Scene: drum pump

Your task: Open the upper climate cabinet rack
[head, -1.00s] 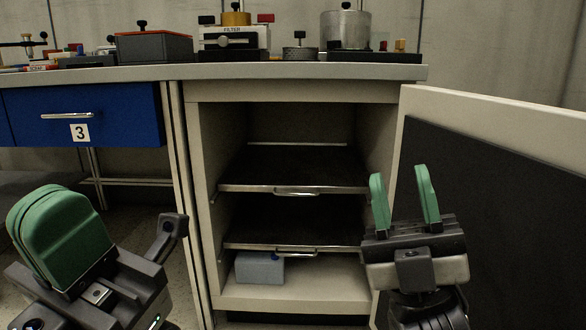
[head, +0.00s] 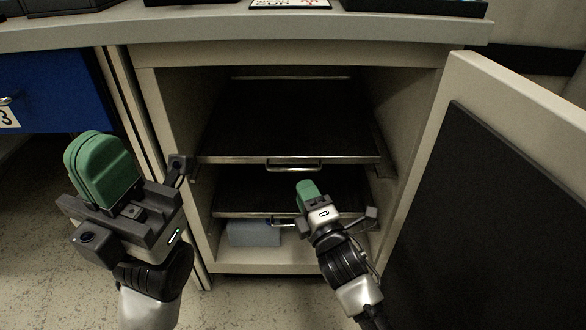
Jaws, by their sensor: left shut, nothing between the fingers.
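The upper rack (head: 240,159) is a dark shelf with a metal front edge inside the open cabinet. Its bar handle (head: 294,165) is at the middle of the front edge, and no gripper is on it. My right gripper (head: 306,187) is in front of the cabinet, just below the upper handle in the picture. Its green fingers overlap from this side, so I cannot tell their gap. It partly hides the lower rack (head: 240,213) and that rack's handle (head: 280,223). My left gripper (head: 95,160) is shut and empty, left of the cabinet opening.
The cabinet door (head: 500,180) stands wide open on the right. A pale blue box (head: 253,234) lies on the cabinet floor under the lower rack. A blue drawer (head: 50,90) is at the left under the worktop (head: 250,28). Items stand on the worktop.

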